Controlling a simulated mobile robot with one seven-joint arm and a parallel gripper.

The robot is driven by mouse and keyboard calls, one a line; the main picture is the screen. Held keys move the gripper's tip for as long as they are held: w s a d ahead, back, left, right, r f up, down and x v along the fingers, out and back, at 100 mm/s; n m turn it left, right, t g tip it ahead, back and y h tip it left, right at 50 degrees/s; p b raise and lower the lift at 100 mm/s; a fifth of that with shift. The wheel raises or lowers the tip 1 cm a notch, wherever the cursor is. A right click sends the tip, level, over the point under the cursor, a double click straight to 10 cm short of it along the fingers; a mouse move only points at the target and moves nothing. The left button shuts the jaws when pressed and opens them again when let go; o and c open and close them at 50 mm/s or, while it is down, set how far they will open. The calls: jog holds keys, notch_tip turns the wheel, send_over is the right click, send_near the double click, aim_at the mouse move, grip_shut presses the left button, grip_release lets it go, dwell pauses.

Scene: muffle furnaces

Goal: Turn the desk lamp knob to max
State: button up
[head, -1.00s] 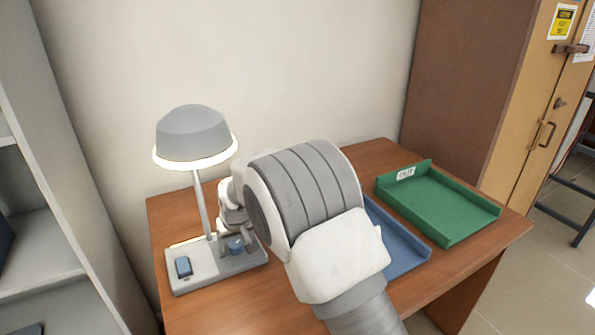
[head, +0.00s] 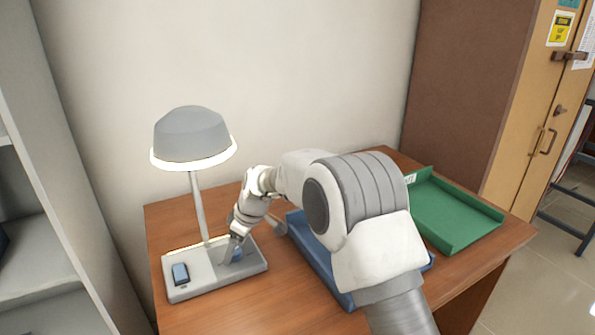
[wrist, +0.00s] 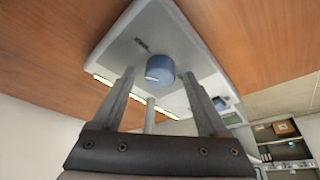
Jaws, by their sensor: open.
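The desk lamp (head: 192,135) stands at the left of the desk, with a grey shade, a bright lower rim and a grey base (head: 205,277). The round blue knob (head: 238,254) is at the right part of the base, partly hidden by my gripper. In the wrist view the knob (wrist: 160,69) shows a small pale mark on its face. My gripper (head: 229,252) reaches down to it at a tilt from the right. In the wrist view its two open fingers (wrist: 158,75) are on either side of the knob, with visible gaps; contact is not clear.
A blue tray (head: 318,262) lies partly under my arm, and a green tray (head: 455,215) is at the right of the wooden desk (head: 270,303). A grey shelf (head: 60,200) stands left.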

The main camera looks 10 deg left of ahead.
jog(key=n+g, duration=0.1)
jog(key=n, duration=0.1)
jog(key=shift+w+n, duration=0.1)
jog(key=shift+n, duration=0.2)
jog(key=d+r+m+p, duration=0.1)
jog(key=d+r+p, duration=0.1)
jog(key=d+r, duration=0.3)
jog(key=s+d+r+m+t+p, duration=0.1)
jog(key=d+r, duration=0.5)
jog(key=r, duration=0.6)
jog(key=s+d+r+m+h+p, duration=0.1)
jog(key=d+r+m+p, duration=0.1)
jog(key=d+r, duration=0.3)
notch_tip(320, 180, up, 4)
jog(key=shift+d+f+t+p, duration=0.2)
jog(key=shift+d+t+p, duration=0.15)
jog(key=shift+p, duration=0.15)
